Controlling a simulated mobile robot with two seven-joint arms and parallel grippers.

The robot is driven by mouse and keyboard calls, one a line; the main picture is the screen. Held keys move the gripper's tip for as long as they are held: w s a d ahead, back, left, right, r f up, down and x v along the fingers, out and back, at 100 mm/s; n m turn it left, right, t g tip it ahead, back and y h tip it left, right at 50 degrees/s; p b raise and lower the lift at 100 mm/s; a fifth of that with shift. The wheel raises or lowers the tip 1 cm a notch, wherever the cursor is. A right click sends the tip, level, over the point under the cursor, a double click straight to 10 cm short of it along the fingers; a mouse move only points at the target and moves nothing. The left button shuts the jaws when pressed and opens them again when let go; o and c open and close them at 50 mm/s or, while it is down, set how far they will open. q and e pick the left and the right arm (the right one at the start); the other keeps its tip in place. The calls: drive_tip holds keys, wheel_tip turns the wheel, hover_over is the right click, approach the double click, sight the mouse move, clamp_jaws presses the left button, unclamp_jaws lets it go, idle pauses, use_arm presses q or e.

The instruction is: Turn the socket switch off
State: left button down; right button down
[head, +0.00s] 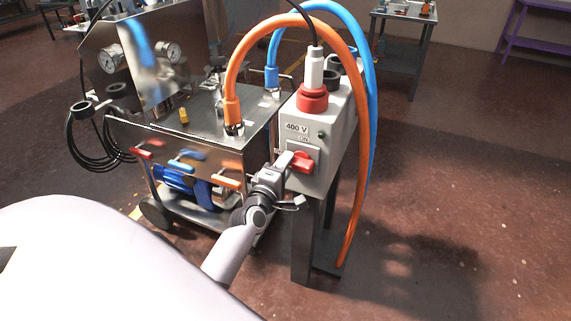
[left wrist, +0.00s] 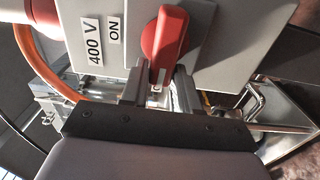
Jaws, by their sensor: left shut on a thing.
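The grey socket box (head: 317,171) stands on a dark post, with "400 V" and "ON" labels on its front. Its red switch handle (head: 303,163) sits below the "ON" label and lies roughly level. My left gripper (head: 286,163) reaches it from the left. In the left wrist view, the fingers (left wrist: 161,82) are shut on the near end of the red handle (left wrist: 163,40), one on each side. The "ON" label (left wrist: 115,33) shows left of the handle there. A red plug (head: 312,98) is in the box's top. My right gripper is out of view.
A steel machine cart (head: 190,103) with gauges, colored levers and a blue motor stands left of the box. An orange hose (head: 352,190) and a blue hose (head: 372,110) arch around the box. The floor to the right is clear.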

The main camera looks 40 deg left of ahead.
use_arm(q)
drive_tip(key=shift+f, duration=0.1)
idle(0.5)
drive_tip(key=c, duration=0.9)
unclamp_jaws()
drive_tip(key=shift+s, duration=0.1)
drive_tip(key=shift+p+v, duration=0.35)
drive_tip(key=shift+v, duration=3.15)
